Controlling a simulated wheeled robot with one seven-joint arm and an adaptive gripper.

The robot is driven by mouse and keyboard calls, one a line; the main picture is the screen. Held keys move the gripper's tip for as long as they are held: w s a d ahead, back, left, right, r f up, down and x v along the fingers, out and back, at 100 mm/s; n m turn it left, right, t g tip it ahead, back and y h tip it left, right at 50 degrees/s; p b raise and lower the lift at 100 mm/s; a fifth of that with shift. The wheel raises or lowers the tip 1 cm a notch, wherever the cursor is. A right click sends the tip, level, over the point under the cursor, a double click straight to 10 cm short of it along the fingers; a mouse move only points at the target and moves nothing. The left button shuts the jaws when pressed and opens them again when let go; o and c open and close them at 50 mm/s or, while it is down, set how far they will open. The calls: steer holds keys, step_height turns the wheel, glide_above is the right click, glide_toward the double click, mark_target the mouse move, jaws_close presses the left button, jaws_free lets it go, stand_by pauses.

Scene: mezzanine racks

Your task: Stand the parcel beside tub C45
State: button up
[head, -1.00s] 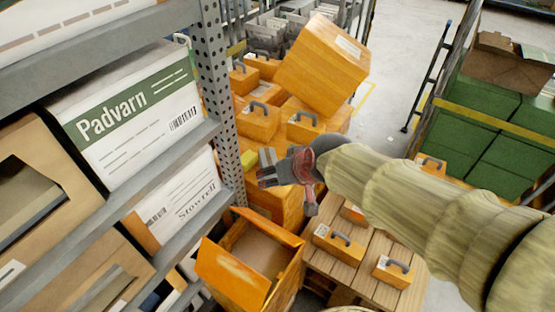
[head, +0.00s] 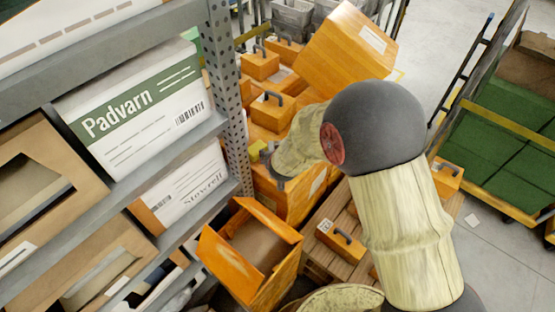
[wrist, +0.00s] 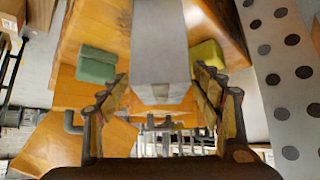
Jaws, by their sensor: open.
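In the wrist view my gripper (wrist: 161,76) is open. A pale grey block (wrist: 160,35), which may be the parcel, stands between its fingers with narrow gaps on both sides. Behind it is an orange wooden surface (wrist: 100,20), with a green block (wrist: 97,63) to the left and a yellow block (wrist: 207,52) to the right. In the head view my arm hides most of my gripper, which is beside the rack post among orange tubs. Orange tubs with grey handles (head: 272,108) stand nearby. No label reading C45 can be made out.
An open orange box (head: 255,255) is below. A large tilted orange box (head: 345,50) is behind. A trolley of green crates (head: 505,110) is at right.

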steer(key=b+x, duration=0.1)
steer(key=x, duration=0.1)
steer(key=b+x, duration=0.1)
steer(key=x, duration=0.2)
steer(key=shift+w, duration=0.35)
steer(key=shift+r, duration=0.1)
steer(key=shift+a, duration=0.1)
steer(key=c, duration=0.3)
steer(key=c, duration=1.4)
steer(key=shift+o, duration=0.2)
steer(key=shift+r, duration=0.15)
